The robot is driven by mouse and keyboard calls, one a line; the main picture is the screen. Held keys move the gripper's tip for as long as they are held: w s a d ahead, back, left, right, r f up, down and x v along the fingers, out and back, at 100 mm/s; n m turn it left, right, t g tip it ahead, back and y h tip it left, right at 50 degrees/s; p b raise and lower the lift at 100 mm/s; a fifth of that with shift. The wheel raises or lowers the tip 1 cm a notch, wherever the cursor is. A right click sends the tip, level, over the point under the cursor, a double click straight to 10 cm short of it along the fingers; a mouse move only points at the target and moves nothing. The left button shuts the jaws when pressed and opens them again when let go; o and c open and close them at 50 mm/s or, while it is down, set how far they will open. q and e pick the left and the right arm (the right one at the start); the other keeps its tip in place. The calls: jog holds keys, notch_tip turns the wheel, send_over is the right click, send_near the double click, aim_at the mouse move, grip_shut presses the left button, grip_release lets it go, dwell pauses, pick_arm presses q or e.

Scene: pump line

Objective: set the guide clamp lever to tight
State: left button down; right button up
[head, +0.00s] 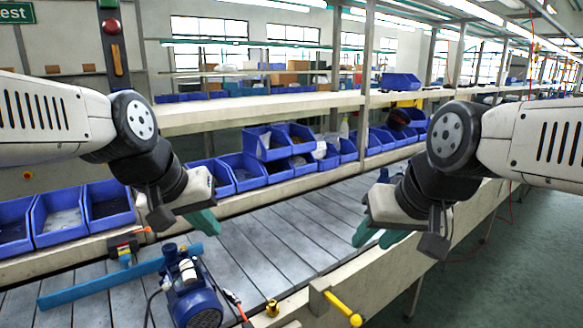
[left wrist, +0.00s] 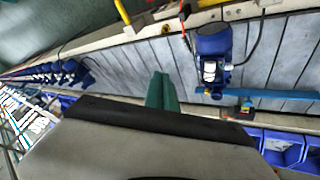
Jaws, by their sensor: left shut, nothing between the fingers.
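A yellow-handled lever (head: 342,308) sits on a beige block at the conveyor's near rail; a yellow bar (left wrist: 122,12) shows at the top of the left wrist view. A blue guide bar (head: 100,288) lies across the conveyor, with a red and black clamp-like part (head: 123,245) by its far side, also in the left wrist view (left wrist: 245,106). I cannot tell which part is the guide clamp lever. My left gripper (head: 204,222) is shut and empty above the conveyor, right of the guide bar and apart from it. My right gripper (head: 377,238) appears open and empty above the near rail.
A blue pump (head: 192,290) with a cable stands on the conveyor beside the guide bar. A small brass fitting (head: 272,308) is on the near rail. Blue bins (head: 110,205) line the far side. The slatted conveyor (head: 290,225) between my grippers is clear.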

pick_arm(q)
jog(key=s+m, duration=0.2)
jog(key=s, duration=0.2)
jog(key=m+g+y, duration=0.2)
jog(key=m+y, duration=0.3)
jog(key=y, duration=0.5)
send_near(140, 231)
notch_tip(140, 231, down, 5)
jog(key=w, duration=0.2)
jog(key=shift+w+a+f, duration=0.15)
jog(key=shift+w, duration=0.3)
jog(key=shift+w+a+n+g, duration=0.15)
jog(key=shift+w+a+n, duration=0.15)
jog(key=shift+w, duration=0.15)
jog(key=shift+w+a+n+g, duration=0.2)
jog(key=shift+w+n, duration=0.1)
jog(key=shift+w, duration=0.2)
